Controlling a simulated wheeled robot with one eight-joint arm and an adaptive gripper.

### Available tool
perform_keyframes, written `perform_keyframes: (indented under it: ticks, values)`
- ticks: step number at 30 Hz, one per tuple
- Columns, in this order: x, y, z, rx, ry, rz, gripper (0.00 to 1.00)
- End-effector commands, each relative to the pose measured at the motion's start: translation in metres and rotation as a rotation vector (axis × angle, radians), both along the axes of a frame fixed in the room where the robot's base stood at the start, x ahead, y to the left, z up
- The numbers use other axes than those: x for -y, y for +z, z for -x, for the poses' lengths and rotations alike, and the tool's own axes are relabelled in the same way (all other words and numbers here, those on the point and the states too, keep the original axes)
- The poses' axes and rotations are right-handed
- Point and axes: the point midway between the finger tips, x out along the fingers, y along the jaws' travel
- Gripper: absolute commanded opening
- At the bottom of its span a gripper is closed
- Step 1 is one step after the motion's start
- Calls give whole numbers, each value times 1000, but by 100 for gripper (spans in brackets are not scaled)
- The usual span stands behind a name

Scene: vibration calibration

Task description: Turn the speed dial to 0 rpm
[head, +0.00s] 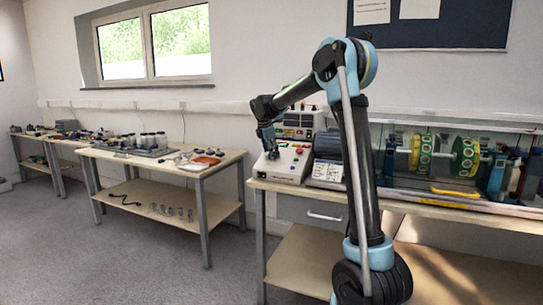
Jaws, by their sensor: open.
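A pale control box (284,169) with a sloped panel sits at the left end of the right-hand bench. Small red and green spots (299,151) show on its panel. My gripper (272,153) is small and dark in this view. It points down over the left part of the panel, and its fingers are open. The speed dial cannot be made out; it may be hidden by the gripper. Whether the gripper touches the panel cannot be told.
Behind the box stands an instrument with a lit display (297,120). A rotor rig with green discs (465,157) stands behind clear panels to the right. A bench (213,168) with small items stands to the left, with open floor (150,260) in front.

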Motion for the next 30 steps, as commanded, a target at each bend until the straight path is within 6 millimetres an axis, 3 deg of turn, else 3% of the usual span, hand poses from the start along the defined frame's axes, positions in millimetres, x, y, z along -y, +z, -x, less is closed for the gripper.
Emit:
perform_keyframes:
  ticks: [15,21,30]
  values:
    - [-13,82,34,1,0,0,54]
    - [-15,94,40,0,-1,0,54]
    - [-15,96,41,1,-1,0,54]
